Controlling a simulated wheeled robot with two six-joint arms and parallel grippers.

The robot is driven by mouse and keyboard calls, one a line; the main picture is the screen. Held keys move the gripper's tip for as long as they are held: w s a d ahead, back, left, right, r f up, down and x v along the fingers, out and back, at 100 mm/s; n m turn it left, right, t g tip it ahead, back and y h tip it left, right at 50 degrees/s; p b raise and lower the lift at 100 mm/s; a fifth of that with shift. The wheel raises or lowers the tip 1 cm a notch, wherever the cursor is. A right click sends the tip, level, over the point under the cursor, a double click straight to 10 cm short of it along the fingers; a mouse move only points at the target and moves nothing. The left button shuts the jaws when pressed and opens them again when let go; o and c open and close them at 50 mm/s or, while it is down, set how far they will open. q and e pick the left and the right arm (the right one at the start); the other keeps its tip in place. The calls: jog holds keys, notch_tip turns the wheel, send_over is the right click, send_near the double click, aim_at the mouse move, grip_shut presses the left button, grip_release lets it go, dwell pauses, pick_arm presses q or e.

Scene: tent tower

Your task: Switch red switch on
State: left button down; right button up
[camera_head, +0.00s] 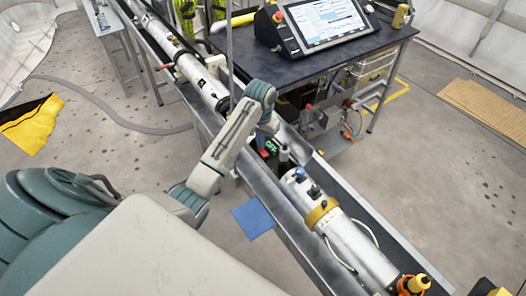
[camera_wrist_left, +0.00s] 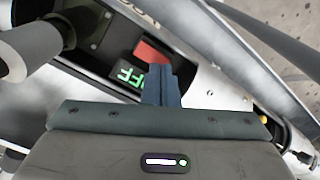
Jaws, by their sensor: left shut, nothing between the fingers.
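The red switch (camera_wrist_left: 150,52) shows in the left wrist view on a dark panel, partly covered by my fingers. Beside it is a black label or display with green letters that read OFF (camera_wrist_left: 130,76), seen turned over. My left gripper (camera_wrist_left: 160,72) is shut and empty, its fingertips overlapping the red switch's edge; I cannot tell whether they touch it. In the head view my left gripper (camera_head: 268,134) reaches down into the metal channel. The green OFF (camera_head: 271,146) shows just below it, with a small patch of red beside it. My right gripper is not in view.
The metal channel (camera_head: 262,185) runs diagonally and holds a long silver tube (camera_head: 345,248) with a gold ring and cables. A dark table (camera_head: 290,65) with a control screen (camera_head: 326,20) stands behind. A blue sheet (camera_head: 253,218) lies beside the channel.

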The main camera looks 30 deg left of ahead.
pick_arm(q)
jog(key=shift+f, duration=0.7)
dwell(0.5)
